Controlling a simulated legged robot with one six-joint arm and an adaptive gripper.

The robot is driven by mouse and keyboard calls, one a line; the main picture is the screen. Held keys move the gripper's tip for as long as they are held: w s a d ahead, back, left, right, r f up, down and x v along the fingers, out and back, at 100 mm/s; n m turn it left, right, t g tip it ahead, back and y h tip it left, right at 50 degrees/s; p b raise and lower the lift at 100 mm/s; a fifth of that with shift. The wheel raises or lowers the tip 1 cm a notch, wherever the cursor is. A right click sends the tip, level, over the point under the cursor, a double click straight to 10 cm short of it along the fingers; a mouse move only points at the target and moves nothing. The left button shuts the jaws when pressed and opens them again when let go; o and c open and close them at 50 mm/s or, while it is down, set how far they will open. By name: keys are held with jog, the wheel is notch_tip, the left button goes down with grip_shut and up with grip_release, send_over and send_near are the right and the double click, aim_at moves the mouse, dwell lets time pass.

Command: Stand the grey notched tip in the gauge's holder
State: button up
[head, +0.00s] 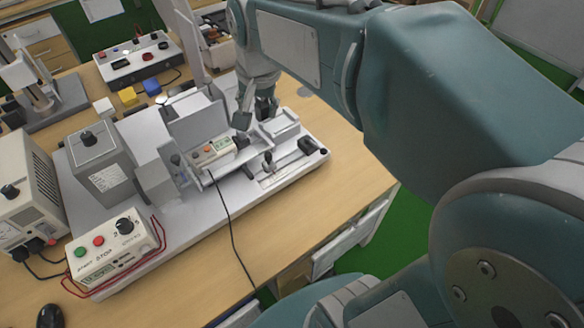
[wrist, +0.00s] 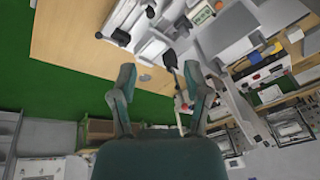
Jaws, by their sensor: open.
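My gripper (head: 254,112) is open above the far part of the gauge in the head view. Its two fingers stand apart in the wrist view (wrist: 160,70), with nothing held between them. The gauge (head: 285,163) is a pale bench device with a small display unit (head: 211,152), a slide and black knobs. A small grey piece (wrist: 145,77) lies on the bare wood in the wrist view, perhaps the notched tip. A similar grey spot (head: 306,90) shows beside the gauge in the head view. Its notch is too small to make out. I cannot pick out the holder clearly.
A control box (head: 115,252) with red and green buttons stands at the front left. A grey box with a knob (head: 102,160) stands behind it. Yellow (head: 128,96) and blue (head: 152,87) blocks lie farther back. Bare wood (head: 345,165) is free right of the gauge.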

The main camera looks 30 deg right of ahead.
jog(key=s+f+n+t, duration=0.2)
jog(key=s+n, duration=0.4)
jog(key=s, duration=0.8)
jog(key=shift+s+f+n, duration=0.25)
jog(key=shift+f+n, duration=0.15)
